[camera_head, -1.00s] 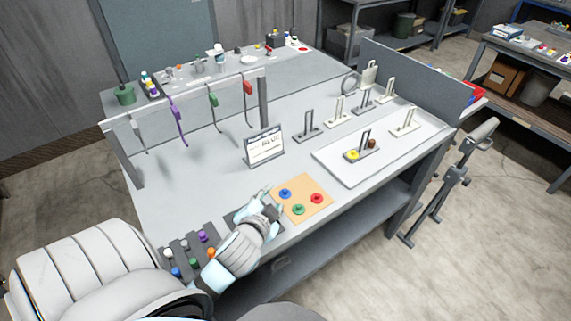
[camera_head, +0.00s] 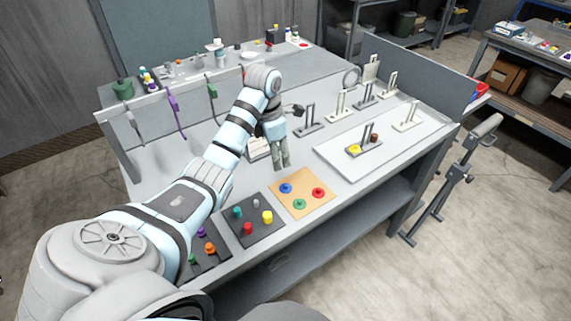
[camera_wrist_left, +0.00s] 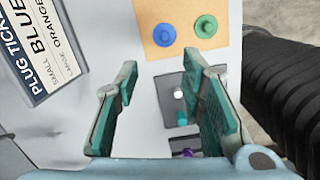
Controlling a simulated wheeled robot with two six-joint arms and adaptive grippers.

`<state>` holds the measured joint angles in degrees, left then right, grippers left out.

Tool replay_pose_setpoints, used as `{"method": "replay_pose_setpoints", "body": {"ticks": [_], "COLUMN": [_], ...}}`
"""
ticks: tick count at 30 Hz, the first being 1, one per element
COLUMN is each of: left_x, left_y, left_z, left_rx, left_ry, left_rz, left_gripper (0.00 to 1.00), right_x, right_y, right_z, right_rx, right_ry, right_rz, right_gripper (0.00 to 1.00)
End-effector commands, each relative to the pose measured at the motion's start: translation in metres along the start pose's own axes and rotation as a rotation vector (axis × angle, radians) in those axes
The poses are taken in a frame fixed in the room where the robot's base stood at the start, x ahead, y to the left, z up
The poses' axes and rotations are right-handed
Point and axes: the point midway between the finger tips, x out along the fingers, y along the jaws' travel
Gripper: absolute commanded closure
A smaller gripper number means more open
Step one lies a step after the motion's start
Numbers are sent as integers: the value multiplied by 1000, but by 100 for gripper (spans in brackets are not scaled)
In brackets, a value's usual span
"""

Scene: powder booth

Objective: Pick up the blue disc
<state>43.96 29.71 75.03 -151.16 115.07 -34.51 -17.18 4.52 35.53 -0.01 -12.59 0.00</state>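The blue disc (camera_head: 285,188), with a small knob on top, lies on the tan square board (camera_head: 302,207) near the bench's front edge. It also shows in the left wrist view (camera_wrist_left: 164,35). On the same board are a green disc (camera_head: 299,204) and a red disc (camera_head: 318,193). My left gripper (camera_head: 283,167) points down above the bench, just behind the board and apart from the blue disc. In the left wrist view its fingers (camera_wrist_left: 161,72) are spread with nothing between them. My right gripper is not in view.
A dark tray (camera_head: 254,237) with several coloured plugs stands left of the board. A ticket sign (camera_wrist_left: 38,40) reading BLUE is behind my gripper. A white tray (camera_head: 335,165) and several upright holders stand to the right. A rail with hanging hooks (camera_head: 178,115) is at left.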

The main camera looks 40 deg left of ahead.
Motion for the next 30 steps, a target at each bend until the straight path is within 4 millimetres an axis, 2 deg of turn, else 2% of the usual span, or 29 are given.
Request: {"method": "replay_pose_setpoints", "body": {"ticks": [1,3,6,10,12,18,23,24,27,30], "left_x": [31,50,67,76,87,115,115,115,115,115], "left_y": [-1,-1,-1,-3,-5,-9,-8,-8,-8,-8], "left_z": [-2,-2,-1,0,2,3,3,3,3,3], "left_rx": [0,0,0,1,1,-1,0,0,0,0], "left_ry": [0,-1,-2,-3,-3,-1,-3,-3,-3,-3], "left_rz": [-2,-2,-1,-1,-2,-3,-1,-1,-1,-1], "left_gripper": [64,64,64,64,64,64,64,65,81,85], "right_x": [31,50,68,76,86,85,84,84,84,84], "right_y": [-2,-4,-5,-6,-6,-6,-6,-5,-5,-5], "right_z": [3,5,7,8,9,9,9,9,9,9], "right_rx": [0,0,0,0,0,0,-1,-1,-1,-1], "right_ry": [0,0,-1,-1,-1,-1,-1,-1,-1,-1], "right_rz": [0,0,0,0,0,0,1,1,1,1], "right_gripper": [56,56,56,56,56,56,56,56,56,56]}}
